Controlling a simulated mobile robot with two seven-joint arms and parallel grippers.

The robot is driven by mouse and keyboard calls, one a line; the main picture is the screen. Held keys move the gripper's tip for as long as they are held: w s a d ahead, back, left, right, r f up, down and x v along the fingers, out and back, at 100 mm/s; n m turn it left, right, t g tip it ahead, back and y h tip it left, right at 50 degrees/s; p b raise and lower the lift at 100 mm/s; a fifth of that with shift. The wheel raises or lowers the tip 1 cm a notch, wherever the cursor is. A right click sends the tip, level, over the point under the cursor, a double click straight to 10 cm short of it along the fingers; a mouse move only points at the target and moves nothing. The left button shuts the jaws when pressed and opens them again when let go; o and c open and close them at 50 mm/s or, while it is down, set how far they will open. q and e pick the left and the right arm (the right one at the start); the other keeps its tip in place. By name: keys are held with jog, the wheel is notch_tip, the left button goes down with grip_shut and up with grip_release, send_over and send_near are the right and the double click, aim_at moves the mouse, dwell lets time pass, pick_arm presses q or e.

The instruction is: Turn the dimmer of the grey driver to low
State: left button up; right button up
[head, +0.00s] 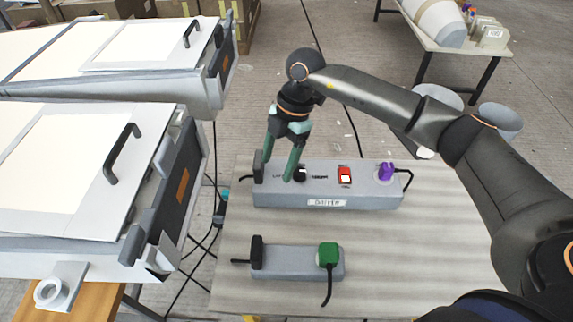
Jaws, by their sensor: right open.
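The grey driver (328,186) is a long box with a "DRIVER" label on its front, lying on the light table. A black knob (300,173), which looks like the dimmer, sits on its top left of centre, beside small printed markings. A red switch (344,175) and a purple plug (385,170) are further right on it. My right gripper (277,179) is open and points down at the driver's left part. One finger is by the black knob; the other is further left near a dark upright part. Whether a finger touches the knob I cannot tell. My left gripper is not in view.
A smaller grey box (298,264) with a green plug (327,254) and a black upright part lies in front of the driver. White moulds (75,170) with handles stand at the left. Cables run over the floor between. The table (430,265) is clear at right front.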

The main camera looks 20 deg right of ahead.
aim_at(299, 171)
jog(key=w+d+r+m+h, duration=0.2)
jog(key=w+d+h, duration=0.15)
jog(key=d, duration=0.35)
jog(key=shift+t, duration=0.4)
notch_tip(299, 171, down, 12)
grip_shut()
